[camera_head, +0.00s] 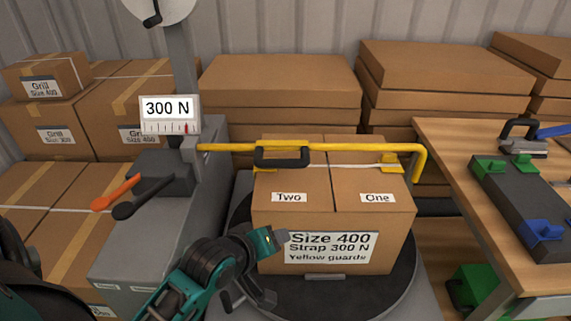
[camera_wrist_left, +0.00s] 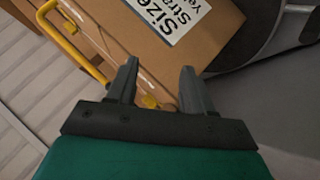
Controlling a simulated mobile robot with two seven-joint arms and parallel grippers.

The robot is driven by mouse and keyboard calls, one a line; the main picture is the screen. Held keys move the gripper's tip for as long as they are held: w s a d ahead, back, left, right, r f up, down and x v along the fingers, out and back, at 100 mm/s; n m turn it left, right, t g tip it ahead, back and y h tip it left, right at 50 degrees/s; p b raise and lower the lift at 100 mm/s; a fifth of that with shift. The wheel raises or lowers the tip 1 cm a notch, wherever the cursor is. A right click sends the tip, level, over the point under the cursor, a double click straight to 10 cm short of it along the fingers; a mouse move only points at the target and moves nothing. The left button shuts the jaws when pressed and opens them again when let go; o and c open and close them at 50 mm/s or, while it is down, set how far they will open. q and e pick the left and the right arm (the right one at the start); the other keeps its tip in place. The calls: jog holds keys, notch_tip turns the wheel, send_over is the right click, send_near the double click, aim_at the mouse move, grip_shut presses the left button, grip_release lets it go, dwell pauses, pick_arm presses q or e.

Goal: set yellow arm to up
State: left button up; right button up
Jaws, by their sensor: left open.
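The yellow arm (camera_head: 350,147) lies level across the top of the cardboard box (camera_head: 330,215), from the grey strapping machine at the left to a bent end at the right. A black handle (camera_head: 283,157) sits on its left part. In the left wrist view, a yellow bar (camera_wrist_left: 72,48) shows at the upper left. My left gripper (camera_head: 275,268) is open and empty in front of the box's lower left side, below the yellow arm and apart from it. In the left wrist view, its fingers (camera_wrist_left: 159,72) are spread with the box behind them. My right gripper is out of view.
The box stands on a dark round turntable (camera_head: 340,297), with a white strap and yellow guards (camera_head: 390,162) on top. The machine has a 300 N scale (camera_head: 170,115), an orange lever (camera_head: 116,192) and a black lever (camera_head: 135,203). A wooden table (camera_head: 450,150) stands right.

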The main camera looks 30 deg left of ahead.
aim_at(281, 166)
pick_arm(q)
jog(key=w+a+r+n+t+y, duration=0.2)
jog(key=w+a+r+n+t, duration=0.5)
jog(key=n, duration=0.4)
jog(key=shift+g, duration=0.7)
jog(key=x, duration=0.4)
jog(key=b+x, duration=0.1)
jog(key=x, duration=0.4)
jog(key=f+x, duration=0.1)
jog(key=x, duration=0.4)
jog(key=shift+s+r, duration=0.1)
jog(key=shift+c, duration=0.3)
grip_shut()
